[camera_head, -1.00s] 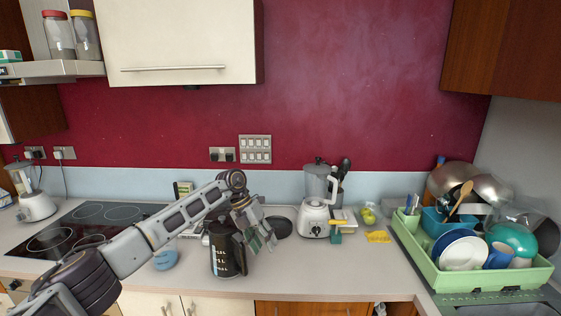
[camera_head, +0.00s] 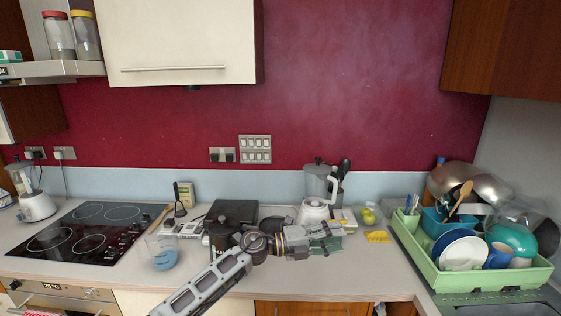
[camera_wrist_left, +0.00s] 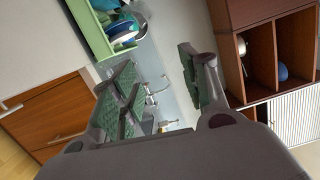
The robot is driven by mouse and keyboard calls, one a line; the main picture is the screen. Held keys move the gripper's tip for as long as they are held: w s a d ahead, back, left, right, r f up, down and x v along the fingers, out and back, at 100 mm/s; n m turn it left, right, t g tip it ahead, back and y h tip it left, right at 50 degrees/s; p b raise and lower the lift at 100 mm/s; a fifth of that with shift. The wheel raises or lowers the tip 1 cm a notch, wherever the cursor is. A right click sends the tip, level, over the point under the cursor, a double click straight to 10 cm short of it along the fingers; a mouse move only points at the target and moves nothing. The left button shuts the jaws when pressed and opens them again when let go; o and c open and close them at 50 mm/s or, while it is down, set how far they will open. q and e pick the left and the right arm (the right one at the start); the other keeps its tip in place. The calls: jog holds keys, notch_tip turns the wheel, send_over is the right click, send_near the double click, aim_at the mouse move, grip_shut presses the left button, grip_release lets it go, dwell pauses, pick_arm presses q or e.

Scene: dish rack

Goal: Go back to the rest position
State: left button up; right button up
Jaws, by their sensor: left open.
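My left gripper (camera_head: 333,240) is over the middle of the counter, in front of the blender, its fingers pointing right. In the left wrist view its two padded fingers (camera_wrist_left: 162,95) are spread apart with nothing between them. My left arm rises from the bottom edge of the head view and partly covers a black canister (camera_head: 222,228). My right gripper is not in either view.
A white blender (camera_head: 315,212) stands behind the gripper. A green dish rack (camera_head: 490,278) full of dishes is at the right; it also shows in the left wrist view (camera_wrist_left: 92,32). A black hob (camera_head: 85,230) is at the left.

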pick_arm(q)
jog(key=w+a+r+n+t+y, duration=0.25)
jog(key=a+n+t+y, duration=0.25)
jog(key=a+n+t, duration=0.8)
jog(key=s+a+f+n+y, duration=0.3)
jog(key=a+f+n+y, duration=0.85)
jog(key=n, duration=0.35)
jog(key=s+a+f+n+g+y, duration=0.2)
jog(key=s+a+f+n+g, duration=0.25)
jog(key=s+a+f, duration=0.5)
jog(key=s+a+f+g, duration=0.2)
jog(key=s+f+g, duration=0.2)
jog(key=s, duration=0.6)
jog(key=s+a+f+g, duration=0.1)
jog(key=s+f+g, duration=0.25)
jog(key=s, duration=0.55)
jog(key=s+f+g+b, duration=0.2)
jog(key=s+f, duration=0.1)
jog(key=f, duration=3.2)
jog(key=s+a+f+b, duration=0.1)
jog(key=s+a+f, duration=0.1)
jog(key=s+f, duration=0.8)
jog(key=s+a+f+b, duration=0.1)
jog(key=s+a+f, duration=0.1)
jog(key=s+f, duration=0.9)
jog(key=shift+s+a+f+g, duration=0.15)
jog(key=shift+s+f+g, duration=0.2)
jog(key=shift+s, duration=0.3)
